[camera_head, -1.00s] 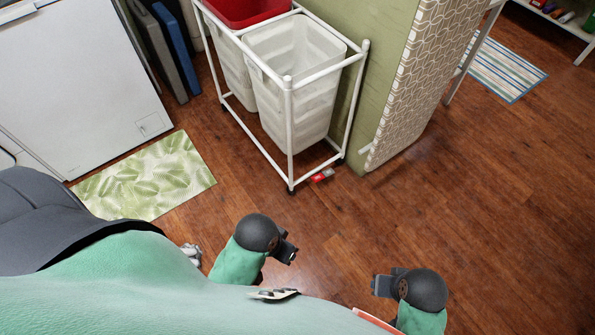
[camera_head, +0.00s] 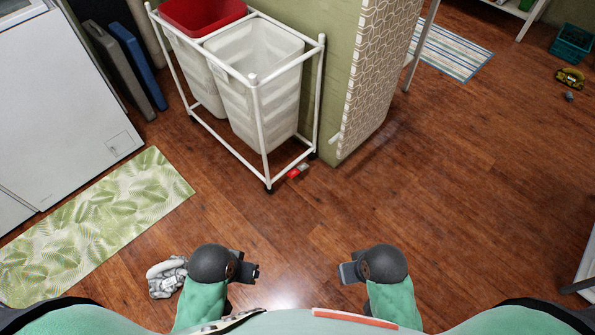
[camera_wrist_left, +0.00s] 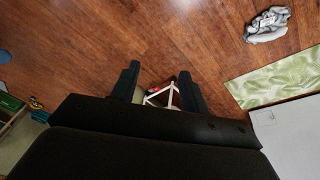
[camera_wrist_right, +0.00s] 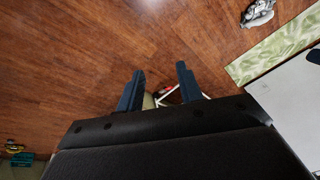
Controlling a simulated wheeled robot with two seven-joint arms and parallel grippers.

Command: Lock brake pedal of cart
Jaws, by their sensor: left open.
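The cart (camera_head: 264,139) is a white tubular frame on small casters, holding a red bin and white bins. A small red pedal (camera_head: 293,174) with a pale part beside it lies low at the cart's near right corner, by the floor. Its red also shows small between the fingers in the left wrist view (camera_wrist_left: 154,91) and the right wrist view. My left gripper (camera_head: 258,272) and right gripper (camera_head: 341,272) are both open and empty. Both are well apart from the cart, on the near side of it. Whether the pedal is up or down is too small to tell.
A green wall end with a patterned panel (camera_head: 372,85) stands right of the cart. A white appliance (camera_head: 62,95) and a leaf-patterned mat (camera_head: 100,218) are at left. A crumpled grey cloth (camera_head: 166,277) lies near my left gripper. The wood floor before the cart is clear.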

